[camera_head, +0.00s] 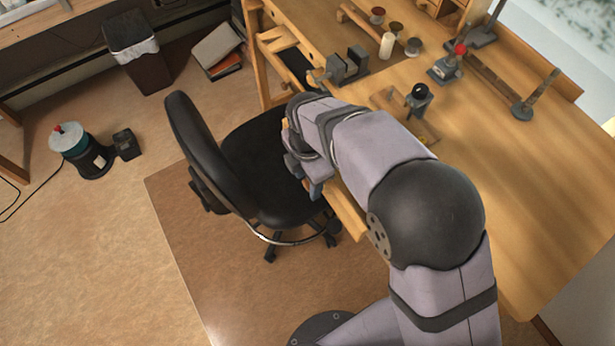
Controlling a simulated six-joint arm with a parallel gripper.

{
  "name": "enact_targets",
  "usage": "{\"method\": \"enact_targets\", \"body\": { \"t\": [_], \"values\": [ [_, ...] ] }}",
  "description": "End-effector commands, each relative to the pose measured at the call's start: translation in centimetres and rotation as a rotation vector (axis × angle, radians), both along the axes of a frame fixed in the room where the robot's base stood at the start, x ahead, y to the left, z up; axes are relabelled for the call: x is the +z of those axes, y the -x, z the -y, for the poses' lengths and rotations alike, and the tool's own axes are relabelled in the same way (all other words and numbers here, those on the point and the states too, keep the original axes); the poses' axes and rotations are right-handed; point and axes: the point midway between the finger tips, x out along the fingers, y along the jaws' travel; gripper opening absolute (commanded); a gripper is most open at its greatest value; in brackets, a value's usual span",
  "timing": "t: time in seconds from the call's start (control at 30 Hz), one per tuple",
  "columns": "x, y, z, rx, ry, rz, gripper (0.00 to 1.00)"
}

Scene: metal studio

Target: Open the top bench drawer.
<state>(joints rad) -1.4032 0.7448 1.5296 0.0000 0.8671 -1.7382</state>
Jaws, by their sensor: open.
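The wooden workbench (540,200) fills the right side of the head view. My arm reaches across its front edge, and my gripper (304,180) is at that edge, above the black chair seat. Its fingers are apart, with nothing seen between them. A pale wooden front (348,212) shows just right of and below my gripper, beside my arm. It may be a drawer front; my arm hides much of it, and any handle is hidden. I cannot tell whether my fingers touch it. Farther back, a dark opening (291,62) shows under the bench top.
A black office chair (262,165) stands close to the bench, right beside my gripper. A bin (140,60) and a teal-topped canister (80,150) are on the floor. The floor at front left is clear.

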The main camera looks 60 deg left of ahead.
Motion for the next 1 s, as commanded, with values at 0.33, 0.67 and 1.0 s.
{"method": "enact_targets", "body": {
  "t": [0.33,0.67,1.0],
  "values": [
    [0.0,0.0,0.0,0.0,0.0,0.0,0.0],
    [0.1,4.1,-0.1,0.007,0.001,-0.001,0.0],
    [0.1,8.6,-0.1,0.001,-0.001,0.0,0.0]
  ]
}}
